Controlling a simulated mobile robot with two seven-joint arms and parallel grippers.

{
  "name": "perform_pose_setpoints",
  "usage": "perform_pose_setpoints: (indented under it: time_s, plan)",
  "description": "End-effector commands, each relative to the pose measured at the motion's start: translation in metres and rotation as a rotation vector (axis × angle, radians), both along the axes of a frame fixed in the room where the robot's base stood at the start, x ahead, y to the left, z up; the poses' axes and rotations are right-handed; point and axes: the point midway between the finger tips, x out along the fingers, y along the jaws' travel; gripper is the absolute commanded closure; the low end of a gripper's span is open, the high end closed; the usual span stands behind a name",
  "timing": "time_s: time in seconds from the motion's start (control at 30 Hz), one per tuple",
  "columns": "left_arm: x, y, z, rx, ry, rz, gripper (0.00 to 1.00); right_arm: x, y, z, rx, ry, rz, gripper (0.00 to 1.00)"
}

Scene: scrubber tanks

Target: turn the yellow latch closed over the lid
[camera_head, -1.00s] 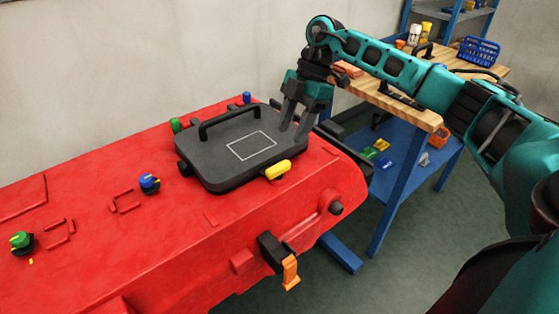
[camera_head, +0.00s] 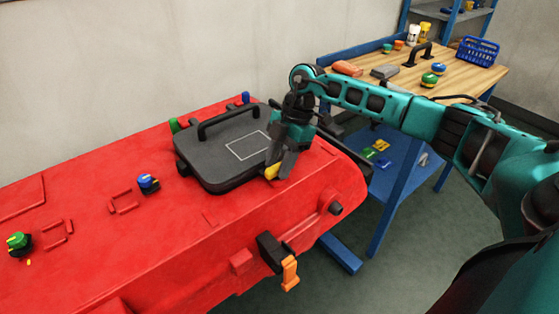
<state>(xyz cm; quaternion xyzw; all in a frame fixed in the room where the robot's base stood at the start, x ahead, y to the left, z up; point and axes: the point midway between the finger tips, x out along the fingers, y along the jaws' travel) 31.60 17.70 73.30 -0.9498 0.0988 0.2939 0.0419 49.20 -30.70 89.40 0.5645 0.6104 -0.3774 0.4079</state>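The black lid (camera_head: 222,150) with a raised bar handle lies flat on the red tank (camera_head: 130,235). The yellow latch (camera_head: 271,172) sits at the lid's front right edge. Only its left part shows, and the rest is behind my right gripper. My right gripper (camera_head: 280,165) points down at the latch, with its fingers against it or just in front of it. I cannot tell whether the fingers grip the latch. My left gripper is out of view.
Blue knob (camera_head: 148,183) and green knob (camera_head: 18,243) stand on the tank top left of the lid. An orange-handled valve (camera_head: 289,271) hangs on the tank's front side. A wooden-topped workbench (camera_head: 390,72) with tools stands behind my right arm.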

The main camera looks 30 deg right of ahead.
Motion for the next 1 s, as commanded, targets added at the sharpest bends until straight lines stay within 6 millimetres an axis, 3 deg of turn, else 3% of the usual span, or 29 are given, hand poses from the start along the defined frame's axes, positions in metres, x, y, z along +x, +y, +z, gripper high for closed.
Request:
perform_pose_setpoints:
  time_s: [0.4, 0.77, 1.0]
  plan:
    - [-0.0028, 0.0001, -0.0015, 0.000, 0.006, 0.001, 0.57, -0.0001, 0.0001, 0.0000, 0.000, 0.000, 0.000, 1.00]
    - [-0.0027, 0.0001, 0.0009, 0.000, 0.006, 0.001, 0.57, 0.0001, 0.0004, 0.0002, 0.000, 0.002, 0.040, 1.00]
    - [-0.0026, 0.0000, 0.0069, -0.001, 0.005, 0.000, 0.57, 0.0013, 0.0009, 0.0010, 0.001, 0.002, 0.177, 1.00]
